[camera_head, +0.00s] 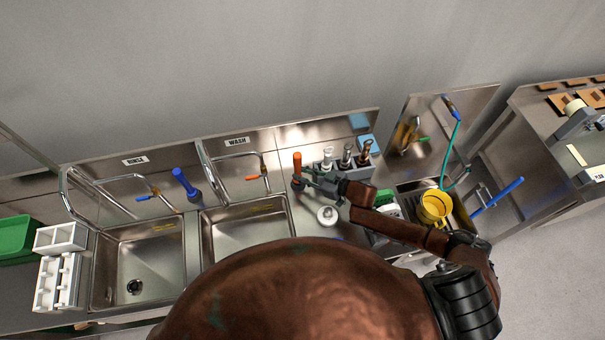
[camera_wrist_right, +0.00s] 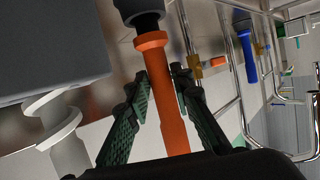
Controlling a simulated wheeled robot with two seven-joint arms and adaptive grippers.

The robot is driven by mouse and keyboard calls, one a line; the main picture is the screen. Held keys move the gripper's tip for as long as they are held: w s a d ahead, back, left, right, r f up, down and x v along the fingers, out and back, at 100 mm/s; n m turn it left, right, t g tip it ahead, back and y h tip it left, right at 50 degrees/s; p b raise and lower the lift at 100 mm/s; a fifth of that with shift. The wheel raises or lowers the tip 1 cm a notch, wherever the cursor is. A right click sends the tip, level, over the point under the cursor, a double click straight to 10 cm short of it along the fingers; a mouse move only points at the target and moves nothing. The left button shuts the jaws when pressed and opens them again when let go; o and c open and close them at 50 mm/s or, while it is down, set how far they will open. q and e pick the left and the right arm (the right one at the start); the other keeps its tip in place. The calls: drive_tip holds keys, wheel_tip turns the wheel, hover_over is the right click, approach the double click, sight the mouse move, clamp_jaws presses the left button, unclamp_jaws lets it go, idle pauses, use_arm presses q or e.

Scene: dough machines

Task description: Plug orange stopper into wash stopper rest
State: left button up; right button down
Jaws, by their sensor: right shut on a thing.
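The orange stopper (camera_head: 297,161) is upright in the head view, at the right of the wash sink (camera_head: 247,226), with a dark lower end. My right gripper (camera_head: 307,175) reaches it from the right and is shut on its orange handle. In the right wrist view, the orange handle (camera_wrist_right: 172,108) lies between the green-padded fingers (camera_wrist_right: 162,92), and its collar meets a dark part at the top. I cannot tell whether that dark end sits in a rest. No separate wash stopper rest can be made out. My left gripper is not in view.
A blue stopper (camera_head: 181,176) stands between the wash and rinse sinks. A round metal piece (camera_head: 327,215) lies in front. Curved faucets (camera_head: 232,157) stand to the left.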

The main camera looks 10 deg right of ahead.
drive_tip(key=shift+f+b, duration=0.6)
drive_tip(key=shift+f, duration=0.4)
drive_tip(key=c, duration=1.6)
unclamp_jaws()
drive_tip(key=shift+o, duration=0.3)
drive_tip(key=shift+o, duration=0.9)
drive_tip(key=shift+s+d+r, duration=0.15)
drive_tip(key=shift+d, duration=0.05)
drive_tip(key=shift+p+v, duration=0.95)
drive_tip(key=shift+v, duration=0.1)
drive_tip(key=shift+s+d+r, duration=0.15)
drive_tip(key=shift+s+d, duration=0.1)
drive_tip(key=shift+s+d+r+p, duration=0.15)
drive_tip(key=shift+s+d+p, duration=0.1)
drive_tip(key=shift+p, duration=0.2)
